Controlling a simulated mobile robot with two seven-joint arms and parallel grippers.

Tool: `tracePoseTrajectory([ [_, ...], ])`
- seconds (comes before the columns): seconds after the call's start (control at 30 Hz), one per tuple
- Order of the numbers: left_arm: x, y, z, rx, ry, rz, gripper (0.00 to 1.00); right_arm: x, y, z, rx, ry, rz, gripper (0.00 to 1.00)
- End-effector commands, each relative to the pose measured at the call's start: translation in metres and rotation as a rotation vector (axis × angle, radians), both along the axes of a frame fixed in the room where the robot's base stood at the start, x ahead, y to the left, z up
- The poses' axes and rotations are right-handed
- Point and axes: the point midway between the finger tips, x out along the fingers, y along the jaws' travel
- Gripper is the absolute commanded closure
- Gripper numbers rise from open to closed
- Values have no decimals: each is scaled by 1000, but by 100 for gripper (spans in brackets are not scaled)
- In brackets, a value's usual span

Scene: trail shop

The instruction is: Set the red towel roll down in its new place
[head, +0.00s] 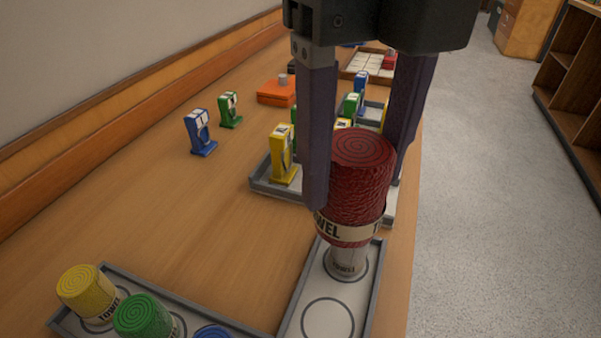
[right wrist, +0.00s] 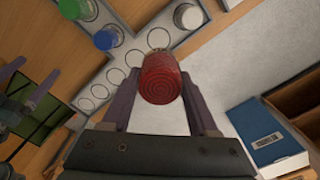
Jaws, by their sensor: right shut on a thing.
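The red towel roll (head: 360,175) is upright between the fingers of my right gripper (head: 354,188), which is shut on it. In the right wrist view the red roll (right wrist: 160,80) sits between the same fingertips. In the head view it hides part of a white towel roll (head: 346,260), which stands on a ringed grey tray (head: 296,300). The red roll seems held above the tray; the gap is hard to judge. An empty ring (head: 328,318) lies in front of the white roll. My left gripper (right wrist: 36,68) appears at the left of the right wrist view, fingers apart.
Yellow (head: 86,292), green (head: 144,318) and blue (head: 212,332) rolls stand on the tray's left arm. Behind are a yellow upright item (head: 284,155) in another tray, and blue (head: 200,132) and green (head: 230,109) ones on the table. The table's right edge is close.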

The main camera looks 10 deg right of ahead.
Motion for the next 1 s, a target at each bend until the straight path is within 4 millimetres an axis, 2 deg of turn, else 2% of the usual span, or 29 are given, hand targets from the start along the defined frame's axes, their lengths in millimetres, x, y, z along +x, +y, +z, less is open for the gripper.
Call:
tracePoseTrajectory([
  [0.3,-3,2,-17,8,7,-3,10,-2,-1,-90,-3,6,-1,100],
  [0.43,-3,3,-23,11,8,-5,10,-1,-1,-124,-3,6,-2,100],
  [0.53,-2,3,-25,12,7,-6,10,-1,-1,-141,-3,3,0,100],
  [0.73,-2,3,-29,12,6,-6,10,-1,-1,-159,-2,2,1,100],
  [0.9,-2,3,-35,11,6,-5,10,-1,-1,-186,-3,3,0,100],
  [1.0,-2,3,-36,11,5,-5,10,-1,-1,-193,-2,1,2,100],
])
